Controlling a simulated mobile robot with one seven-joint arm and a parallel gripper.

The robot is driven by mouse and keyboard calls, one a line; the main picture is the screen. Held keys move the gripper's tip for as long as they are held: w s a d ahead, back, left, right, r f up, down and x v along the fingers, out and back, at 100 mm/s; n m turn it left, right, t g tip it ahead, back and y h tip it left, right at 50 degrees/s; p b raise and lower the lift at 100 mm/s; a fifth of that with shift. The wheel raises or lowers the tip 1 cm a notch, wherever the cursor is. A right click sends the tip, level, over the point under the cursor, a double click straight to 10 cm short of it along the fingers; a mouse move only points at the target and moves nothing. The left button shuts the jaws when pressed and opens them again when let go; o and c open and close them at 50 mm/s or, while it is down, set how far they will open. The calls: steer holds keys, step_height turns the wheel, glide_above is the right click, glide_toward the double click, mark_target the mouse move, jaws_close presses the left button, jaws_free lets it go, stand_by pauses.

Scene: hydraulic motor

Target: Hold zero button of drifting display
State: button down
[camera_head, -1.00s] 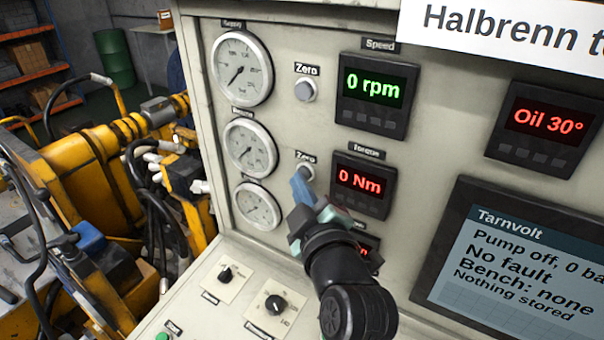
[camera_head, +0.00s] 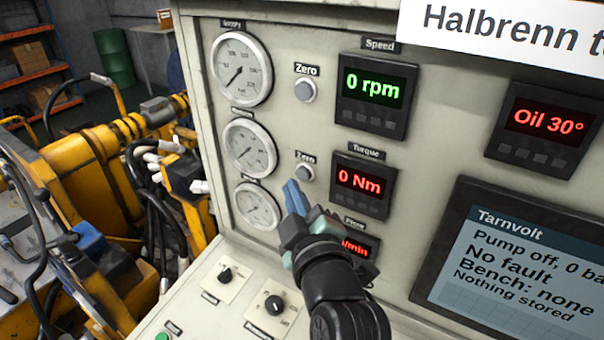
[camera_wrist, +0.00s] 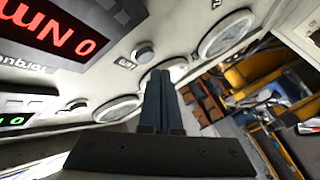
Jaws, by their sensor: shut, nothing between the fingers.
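The speed display (camera_head: 373,92) reads a green 0 rpm, with its round grey zero button (camera_head: 305,91) to its left. The torque display (camera_head: 361,184) reads a red 0 Nm, and its zero button (camera_head: 304,173) is in clear sight. The flow display (camera_head: 362,248) is partly covered by my arm; only "/min" in red shows, and no button for it is visible. My gripper (camera_head: 291,186) is shut and empty, its blue fingertips just below and left of the torque zero button in the picture. The wrist view shows the fingers (camera_wrist: 157,85) beside that button (camera_wrist: 143,52), apparently not touching.
Three round gauges, the middle one (camera_head: 250,147) among them, line the panel's left side. A red oil display (camera_head: 547,118) and the Tarnvolt screen (camera_head: 520,265), reading "Pump off", are on the right. Knobs (camera_head: 274,303) sit on the ledge below. Yellow machinery (camera_head: 95,165) stands left.

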steer(key=shift+s+a, duration=0.7)
steer(key=shift+s, duration=0.25)
steer(key=shift+s+a, duration=0.65)
steer(key=shift+s, duration=0.3)
